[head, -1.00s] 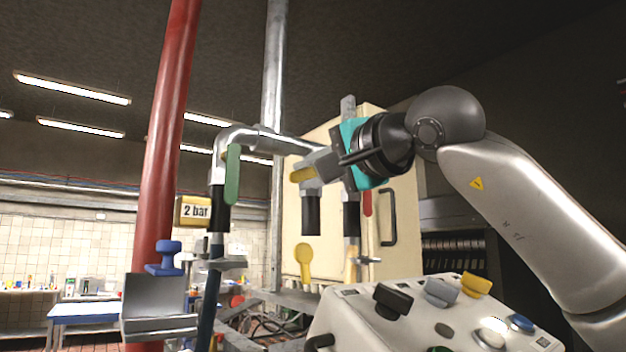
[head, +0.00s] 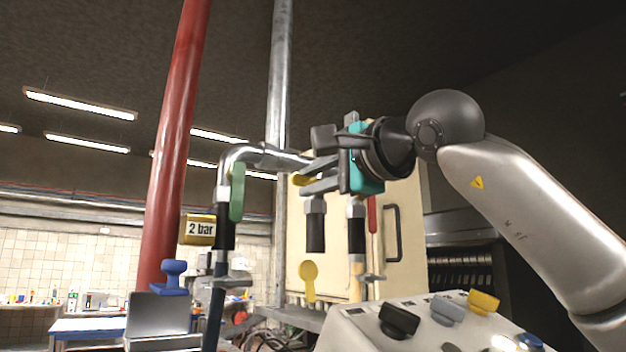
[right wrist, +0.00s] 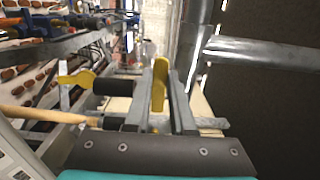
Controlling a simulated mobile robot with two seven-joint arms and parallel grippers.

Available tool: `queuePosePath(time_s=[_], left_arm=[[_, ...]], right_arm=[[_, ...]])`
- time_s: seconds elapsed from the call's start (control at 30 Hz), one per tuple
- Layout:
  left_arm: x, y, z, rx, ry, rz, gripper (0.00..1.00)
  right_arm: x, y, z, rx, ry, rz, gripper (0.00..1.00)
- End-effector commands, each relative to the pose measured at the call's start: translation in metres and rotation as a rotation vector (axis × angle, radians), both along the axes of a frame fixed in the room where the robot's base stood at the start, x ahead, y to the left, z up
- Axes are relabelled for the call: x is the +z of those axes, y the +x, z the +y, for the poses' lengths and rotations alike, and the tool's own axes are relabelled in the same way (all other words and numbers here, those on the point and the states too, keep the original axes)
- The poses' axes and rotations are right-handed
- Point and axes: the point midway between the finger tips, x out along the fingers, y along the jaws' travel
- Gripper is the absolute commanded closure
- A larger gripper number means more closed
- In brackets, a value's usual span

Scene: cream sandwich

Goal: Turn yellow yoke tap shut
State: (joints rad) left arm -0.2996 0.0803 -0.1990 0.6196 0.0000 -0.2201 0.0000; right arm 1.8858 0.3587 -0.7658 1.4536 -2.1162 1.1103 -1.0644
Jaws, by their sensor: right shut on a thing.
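The yellow yoke tap handle (head: 303,180) is on the metal pipe yoke (head: 262,156), above a short black-sleeved outlet. My right gripper (head: 318,162) reaches in from the right at the yoke, its two grey fingers one above the other. In the right wrist view the yellow handle (right wrist: 159,88) stands upright between the fingers (right wrist: 165,95), which are shut on it. In the head view the fingers hide much of the handle. My left gripper is in neither view.
A green tap handle (head: 237,190) is left on the yoke and a red one (head: 372,214) right. A yellow round-ended handle (head: 308,278) hangs below. A control panel with knobs (head: 398,320) is in front. A red pipe (head: 175,150) stands left.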

Motion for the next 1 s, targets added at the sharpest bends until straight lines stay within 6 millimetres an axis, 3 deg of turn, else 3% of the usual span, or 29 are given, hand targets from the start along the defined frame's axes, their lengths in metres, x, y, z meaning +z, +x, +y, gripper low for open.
queuePosePath(time_s=[0.13,0.17,0.43,0.77,1.0], left_arm=[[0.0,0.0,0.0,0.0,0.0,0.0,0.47],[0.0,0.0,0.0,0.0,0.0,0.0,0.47],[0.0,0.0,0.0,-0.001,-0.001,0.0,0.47],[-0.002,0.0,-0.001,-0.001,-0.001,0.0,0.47],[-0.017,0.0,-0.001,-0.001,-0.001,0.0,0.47]], right_arm=[[0.002,0.0,-0.001,-0.002,0.005,-0.001,1.0],[0.002,0.0,-0.001,-0.002,0.005,-0.002,0.77],[0.001,0.0,-0.001,-0.001,0.003,-0.002,0.47],[0.0,-0.004,-0.003,-0.001,0.001,-0.003,0.47],[-0.001,-0.037,-0.029,-0.003,0.002,-0.007,0.47]])
